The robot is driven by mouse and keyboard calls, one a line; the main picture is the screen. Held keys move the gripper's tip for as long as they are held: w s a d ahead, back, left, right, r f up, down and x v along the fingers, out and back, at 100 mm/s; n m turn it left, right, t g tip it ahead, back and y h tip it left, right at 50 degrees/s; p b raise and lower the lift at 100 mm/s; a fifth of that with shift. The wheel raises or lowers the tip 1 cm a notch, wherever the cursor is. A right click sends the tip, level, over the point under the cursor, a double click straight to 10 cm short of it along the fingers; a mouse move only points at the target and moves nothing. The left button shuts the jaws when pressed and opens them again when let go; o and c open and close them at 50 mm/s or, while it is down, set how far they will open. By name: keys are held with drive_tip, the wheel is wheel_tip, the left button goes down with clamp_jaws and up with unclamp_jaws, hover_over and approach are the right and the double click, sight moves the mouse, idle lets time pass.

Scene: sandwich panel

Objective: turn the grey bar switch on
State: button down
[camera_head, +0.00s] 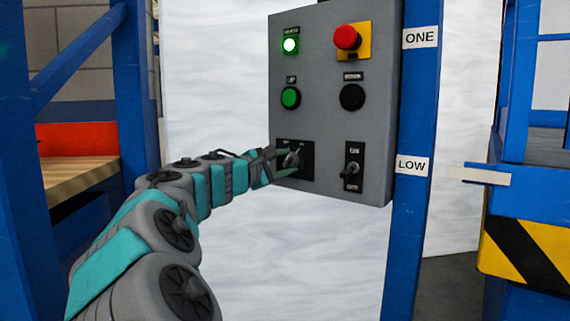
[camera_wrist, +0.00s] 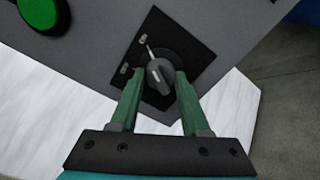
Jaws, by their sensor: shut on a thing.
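The grey bar switch (camera_head: 291,159) is a rotary knob on a black square plate, at the lower left of the grey control panel (camera_head: 325,110). In the wrist view the knob (camera_wrist: 160,75) sits between my fingers, with a white line pointing toward the upper of two small marks on its plate. The marks are too small to read. My gripper (camera_head: 283,164) reaches the panel from the left. Its two green fingers, also in the wrist view (camera_wrist: 160,84), are shut on the knob from both sides.
A toggle switch (camera_head: 352,168) is right of the knob. Above are a green button (camera_head: 290,98), a black button (camera_head: 352,97), a lit green lamp (camera_head: 291,45) and a red emergency button (camera_head: 347,38). A blue post (camera_head: 408,220) stands right of the panel.

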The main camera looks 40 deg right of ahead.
drive_tip(key=shift+c, duration=1.9)
unclamp_jaws()
drive_tip(key=v, duration=0.7)
drive_tip(key=shift+s+a, duration=0.15)
drive_tip(key=shift+a, duration=0.2)
